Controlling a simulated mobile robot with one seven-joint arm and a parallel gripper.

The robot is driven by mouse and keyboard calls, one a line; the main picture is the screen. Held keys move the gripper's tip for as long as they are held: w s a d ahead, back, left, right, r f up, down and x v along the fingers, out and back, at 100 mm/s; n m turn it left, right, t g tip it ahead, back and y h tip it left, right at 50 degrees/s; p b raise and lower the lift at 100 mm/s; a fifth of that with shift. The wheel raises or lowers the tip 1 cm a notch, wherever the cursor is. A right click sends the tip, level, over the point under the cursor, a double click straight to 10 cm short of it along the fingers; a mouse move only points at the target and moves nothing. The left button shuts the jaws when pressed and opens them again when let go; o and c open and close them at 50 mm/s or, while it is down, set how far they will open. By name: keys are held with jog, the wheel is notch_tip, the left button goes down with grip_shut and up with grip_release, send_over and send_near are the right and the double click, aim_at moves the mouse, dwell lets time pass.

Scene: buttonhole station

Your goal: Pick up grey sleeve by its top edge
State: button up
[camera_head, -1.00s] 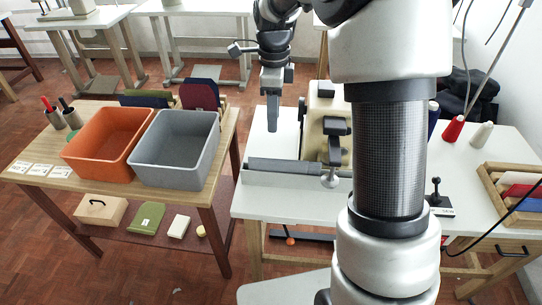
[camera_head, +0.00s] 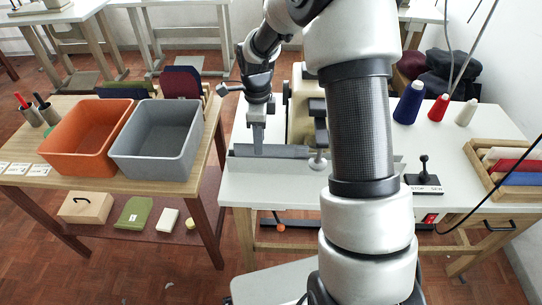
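The grey sleeve (camera_head: 285,152) lies as a long dark grey strip along the front of the white sewing table, behind a low pale ledge (camera_head: 270,168). My gripper (camera_head: 258,149) points straight down at the left part of the sleeve, and its fingertips overlap the sleeve's top edge in this view. I see the fingers nearly edge-on, so I cannot tell whether they are open or closed, or whether they touch the cloth. The sleeve still rests in place at the ledge. The cream sewing machine (camera_head: 299,115) stands just behind and to the right.
An orange bin (camera_head: 84,167) and a grey bin (camera_head: 150,169) stand on the wooden table at left. Thread cones, including a blue one (camera_head: 409,103), a small lever box (camera_head: 424,185) and a wooden tray (camera_head: 478,165) of coloured pieces are at right. My arm hides the table's middle.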

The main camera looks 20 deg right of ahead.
notch_tip(320, 180, down, 3)
jog(key=shift+r, duration=0.2)
grip_shut()
jog(key=shift+r, duration=0.15)
